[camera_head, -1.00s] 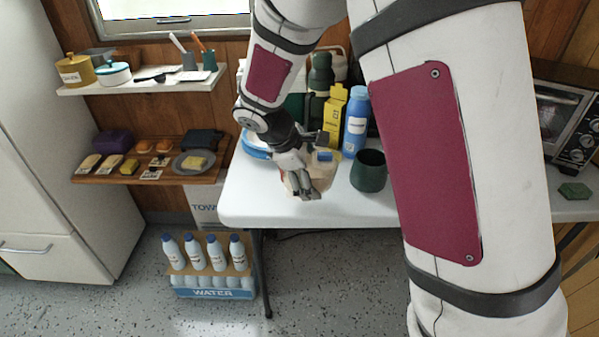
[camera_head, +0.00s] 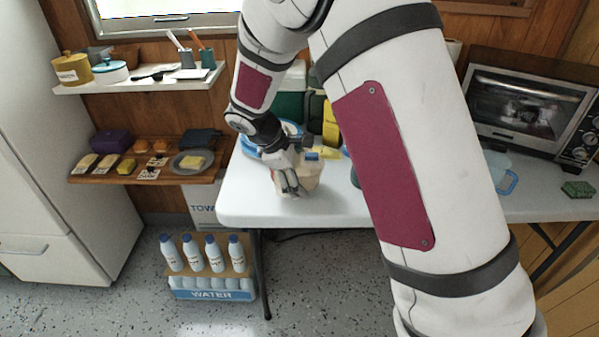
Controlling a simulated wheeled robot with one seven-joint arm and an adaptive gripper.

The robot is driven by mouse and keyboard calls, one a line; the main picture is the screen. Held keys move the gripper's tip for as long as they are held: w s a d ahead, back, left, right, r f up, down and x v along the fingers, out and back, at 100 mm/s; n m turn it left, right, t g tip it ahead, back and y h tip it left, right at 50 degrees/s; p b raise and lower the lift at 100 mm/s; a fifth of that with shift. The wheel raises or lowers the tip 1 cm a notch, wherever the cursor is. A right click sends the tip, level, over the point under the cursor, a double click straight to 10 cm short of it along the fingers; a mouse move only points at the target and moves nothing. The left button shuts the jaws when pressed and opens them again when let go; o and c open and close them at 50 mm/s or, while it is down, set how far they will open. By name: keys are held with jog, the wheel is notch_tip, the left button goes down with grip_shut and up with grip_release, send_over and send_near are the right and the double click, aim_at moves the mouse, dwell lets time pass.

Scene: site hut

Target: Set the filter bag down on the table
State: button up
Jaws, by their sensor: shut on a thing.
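My gripper (camera_head: 290,183) is over the front left part of the white table (camera_head: 247,207), fingers pointing down. It is shut on a small beige thing (camera_head: 312,175), which looks like the filter bag. The fingers and wrist hide part of the bag, and blue shows at its top. The bag is low, close to the tabletop. I cannot tell whether its bottom touches the table.
A yellow carton (camera_head: 331,122) and dark green containers stand behind the gripper, and a blue-rimmed dish (camera_head: 252,148) lies behind left. My arm hides the table's middle. A toaster oven (camera_head: 520,112), a clear blue-handled container (camera_head: 497,168) and a green sponge (camera_head: 578,189) are right. The front left is clear.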

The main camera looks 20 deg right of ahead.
jog(key=shift+f, duration=0.15)
jog(key=o, duration=1)
jog(key=shift+a+r, duration=0.15)
jog(key=shift+r, duration=0.35)
jog(key=p+v, duration=0.2)
jog(key=v, duration=0.9)
jog(key=shift+s+a+r, duration=0.1)
jog(key=shift+r, duration=0.05)
